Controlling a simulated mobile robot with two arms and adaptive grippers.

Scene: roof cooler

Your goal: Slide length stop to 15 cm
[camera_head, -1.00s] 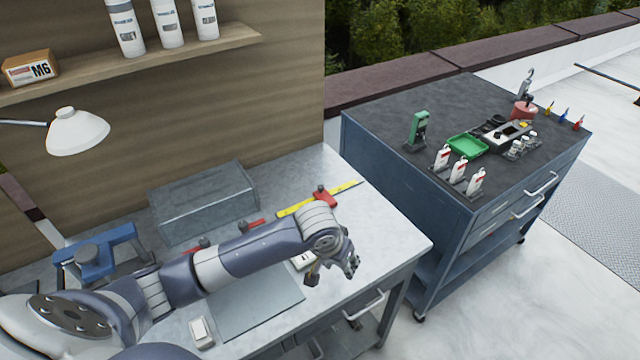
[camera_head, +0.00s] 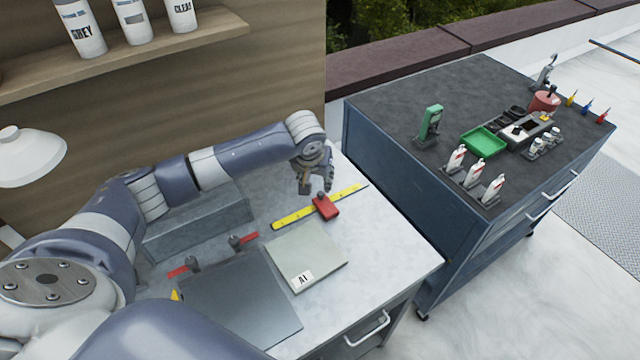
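The red length stop (camera_head: 325,207) sits on a yellow ruler (camera_head: 290,219) that runs slantwise across the workbench's back right part. The stop is right of the ruler's middle; the scale marks are too small to read. My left gripper (camera_head: 316,188) hangs just above and behind the ruler, close to the stop, fingers pointing down. Its fingers are apart with nothing between them, and I cannot tell whether they touch the stop. My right gripper is not in view.
A pale plate labelled A1 (camera_head: 308,258) lies in front of the ruler, beside a darker grey plate (camera_head: 240,305). Two red-handled clamps (camera_head: 243,242) (camera_head: 191,266) stand behind them. A grey box (camera_head: 200,228) is left of the ruler. A blue cabinet (camera_head: 390,165) stands right.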

